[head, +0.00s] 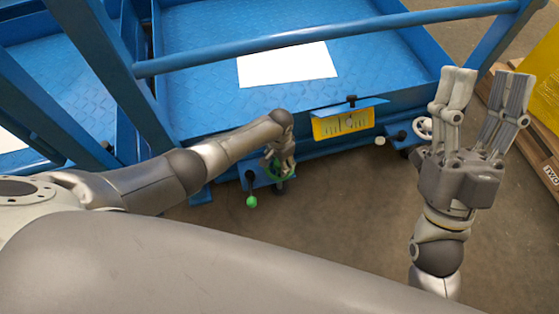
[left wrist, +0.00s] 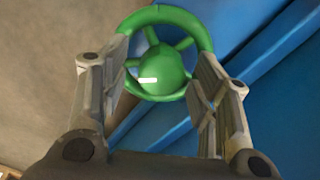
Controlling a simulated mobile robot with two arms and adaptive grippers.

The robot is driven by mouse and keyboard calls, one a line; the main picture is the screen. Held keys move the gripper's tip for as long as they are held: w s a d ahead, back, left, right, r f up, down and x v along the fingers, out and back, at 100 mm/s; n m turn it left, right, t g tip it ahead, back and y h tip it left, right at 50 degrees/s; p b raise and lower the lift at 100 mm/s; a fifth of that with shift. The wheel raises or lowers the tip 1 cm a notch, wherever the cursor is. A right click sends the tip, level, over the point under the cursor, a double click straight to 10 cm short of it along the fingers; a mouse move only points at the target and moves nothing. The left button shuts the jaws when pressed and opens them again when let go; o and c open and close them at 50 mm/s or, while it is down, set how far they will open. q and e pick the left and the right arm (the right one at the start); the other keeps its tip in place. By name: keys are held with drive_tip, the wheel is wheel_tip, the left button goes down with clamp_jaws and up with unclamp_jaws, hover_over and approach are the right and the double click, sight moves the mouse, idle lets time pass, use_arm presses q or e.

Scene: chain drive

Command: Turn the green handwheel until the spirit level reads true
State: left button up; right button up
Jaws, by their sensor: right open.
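The green handwheel (head: 273,170) sits low at the front of the near blue platform, partly hidden by my left gripper (head: 279,158). In the left wrist view the handwheel (left wrist: 160,70) shows its rim, spokes and round hub with a white mark. The fingers of my left gripper (left wrist: 162,85) are spread on either side of the wheel, overlapping its rim; whether they press on it is unclear. A yellow panel with dark markings (head: 343,123), possibly the spirit level, is on the platform's front; its reading is too small to tell. My right gripper (head: 490,95) is open and empty, away from the wheel.
A white handwheel (head: 422,127) is on the right of the platform front. A white sheet (head: 287,65) lies on the deck below a blue rail (head: 330,35). A wooden pallet (head: 525,125) is at right.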

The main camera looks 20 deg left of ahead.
idle(0.3)
use_arm(q)
wheel_tip(320, 180, up, 12)
idle(0.7)
idle(0.4)
